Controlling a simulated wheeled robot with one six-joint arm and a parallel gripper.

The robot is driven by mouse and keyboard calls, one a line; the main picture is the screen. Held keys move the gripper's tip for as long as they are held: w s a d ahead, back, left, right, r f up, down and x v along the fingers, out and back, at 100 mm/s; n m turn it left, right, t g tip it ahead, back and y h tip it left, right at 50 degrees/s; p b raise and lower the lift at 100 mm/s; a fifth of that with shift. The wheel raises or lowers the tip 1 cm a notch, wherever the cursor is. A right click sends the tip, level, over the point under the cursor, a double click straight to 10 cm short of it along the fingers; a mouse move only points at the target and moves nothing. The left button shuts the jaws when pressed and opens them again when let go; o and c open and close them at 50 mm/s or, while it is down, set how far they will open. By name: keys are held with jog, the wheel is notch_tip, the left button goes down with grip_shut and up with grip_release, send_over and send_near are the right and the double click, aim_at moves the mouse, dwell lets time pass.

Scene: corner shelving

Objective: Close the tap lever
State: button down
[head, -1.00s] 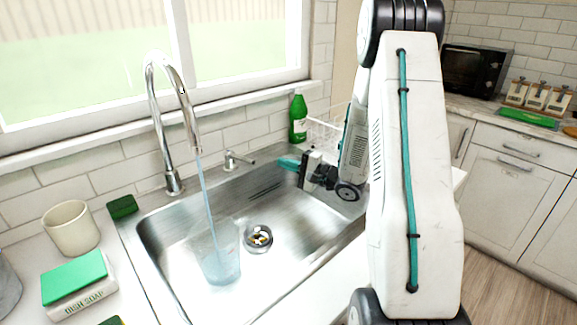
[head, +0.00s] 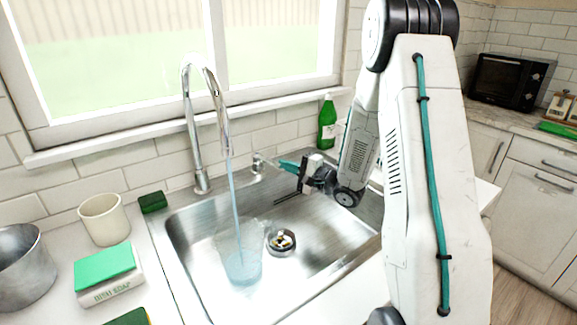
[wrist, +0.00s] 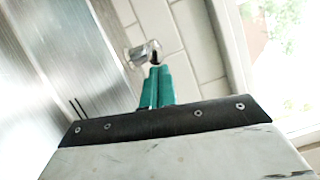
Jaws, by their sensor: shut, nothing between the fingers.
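In the wrist view the fingertips (wrist: 157,70) lie right at the lever's end. I cannot tell whether they touch.
A green bottle (head: 327,124) stands behind my gripper by the wall. The tiled wall (head: 130,175) and window sill are close behind the tap. A dark green sponge (head: 152,202), a cream cup (head: 104,219) and a soap box (head: 108,275) stand left of the sink.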

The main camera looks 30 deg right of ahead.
jog(key=shift+s+a, duration=0.2)
jog(key=shift+a, duration=0.3)
jog(key=shift+s+a, duration=0.2)
jog(key=shift+a, duration=0.25)
jog(key=v, duration=0.8)
jog(key=shift+w, duration=0.1)
dwell(0.5)
